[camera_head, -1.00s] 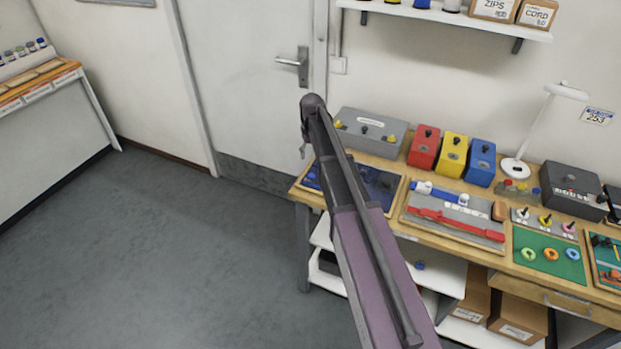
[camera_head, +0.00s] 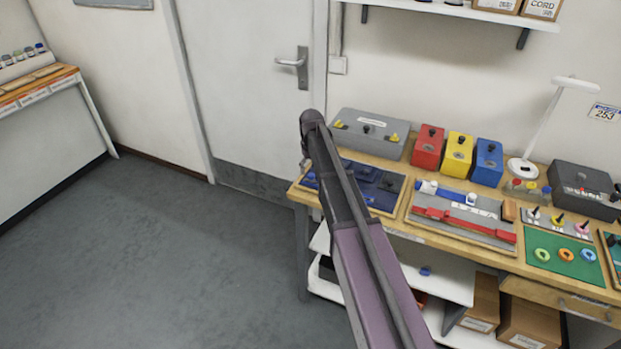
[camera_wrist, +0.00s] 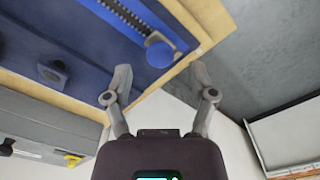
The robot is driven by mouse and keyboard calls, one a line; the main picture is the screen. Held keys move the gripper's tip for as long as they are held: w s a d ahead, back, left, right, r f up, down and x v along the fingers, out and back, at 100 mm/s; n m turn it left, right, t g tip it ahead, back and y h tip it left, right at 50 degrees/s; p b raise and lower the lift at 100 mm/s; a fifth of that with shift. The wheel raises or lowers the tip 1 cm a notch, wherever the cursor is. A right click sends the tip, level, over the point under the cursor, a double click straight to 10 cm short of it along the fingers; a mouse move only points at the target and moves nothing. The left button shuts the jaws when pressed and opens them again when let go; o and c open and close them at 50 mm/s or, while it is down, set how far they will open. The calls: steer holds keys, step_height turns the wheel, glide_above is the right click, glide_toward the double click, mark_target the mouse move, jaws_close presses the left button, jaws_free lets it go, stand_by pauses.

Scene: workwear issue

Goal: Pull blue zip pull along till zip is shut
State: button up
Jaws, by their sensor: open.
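The blue zip panel (camera_head: 388,188) lies at the left end of the bench, partly hidden by my arm in the head view. In the wrist view the blue panel (camera_wrist: 85,40) fills the upper left. A dark toothed zip strip (camera_wrist: 125,14) runs across it to a round blue zip pull (camera_wrist: 160,53) near the panel's edge. The pull appears between and beyond the fingertips; contact cannot be seen. The gripper is mostly hidden in the head view.
A grey box (camera_head: 368,134) stands behind the panel. Red (camera_head: 427,147), yellow (camera_head: 458,152) and blue (camera_head: 488,160) boxes stand to its right. A grey board (camera_head: 465,235) with red and blue straps lies right of the panel. Floor left of the bench is clear.

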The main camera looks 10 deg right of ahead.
steer(key=shift+f+b, duration=0.75)
steer(key=shift+f, duration=0.3)
jaws_close()
steer(key=shift+a, duration=0.1)
